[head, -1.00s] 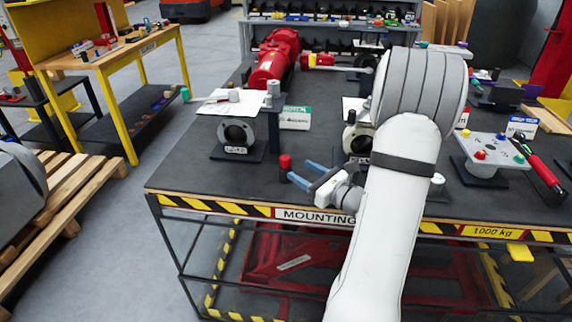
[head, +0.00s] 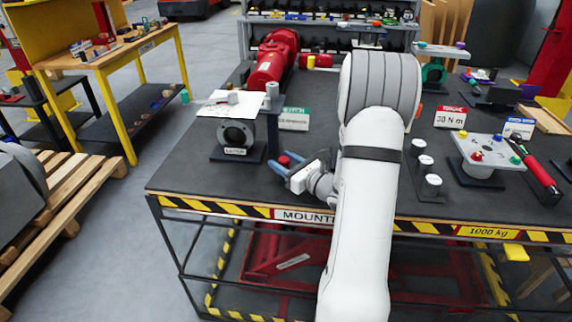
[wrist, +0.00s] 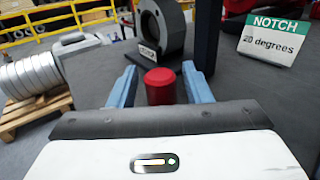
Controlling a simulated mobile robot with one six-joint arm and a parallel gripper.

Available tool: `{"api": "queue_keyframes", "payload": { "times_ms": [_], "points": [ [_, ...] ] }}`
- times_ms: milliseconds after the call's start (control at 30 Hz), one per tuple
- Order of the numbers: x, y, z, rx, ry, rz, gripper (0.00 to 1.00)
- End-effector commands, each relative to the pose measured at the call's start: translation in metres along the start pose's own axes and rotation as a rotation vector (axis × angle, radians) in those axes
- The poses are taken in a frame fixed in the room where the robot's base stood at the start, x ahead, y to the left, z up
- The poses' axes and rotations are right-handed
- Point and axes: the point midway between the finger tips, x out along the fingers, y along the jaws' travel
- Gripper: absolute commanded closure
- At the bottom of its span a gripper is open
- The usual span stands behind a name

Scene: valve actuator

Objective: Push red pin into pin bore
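The red pin (head: 284,160) stands upright near the front of the dark bench, with a red cap showing. My gripper (head: 283,164) is open, low at the bench, its two blue fingers on either side of the pin. In the wrist view the red pin (wrist: 160,86) is between the fingers (wrist: 159,72), with a gap on both sides. Its lower part is hidden by the gripper body. A grey stand with a round opening (head: 236,147) is behind the pin; it also shows in the wrist view (wrist: 162,35). I cannot tell which hole is the pin bore.
A white sheet (head: 220,104) lies on the stand. The green NOTCH card (head: 294,119) stands to its right. A red motor-like body (head: 273,62) lies behind. A light plate with coloured knobs (head: 490,148) and several white-topped pegs (head: 426,161) are right of my arm.

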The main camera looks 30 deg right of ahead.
Motion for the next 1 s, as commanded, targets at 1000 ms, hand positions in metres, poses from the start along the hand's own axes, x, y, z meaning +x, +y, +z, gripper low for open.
{"api": "queue_keyframes", "payload": {
  "times_ms": [1000],
  "points": [
    [-0.001, -0.001, 0.034, -0.006, -0.004, -0.002, 0.99]
  ]
}}
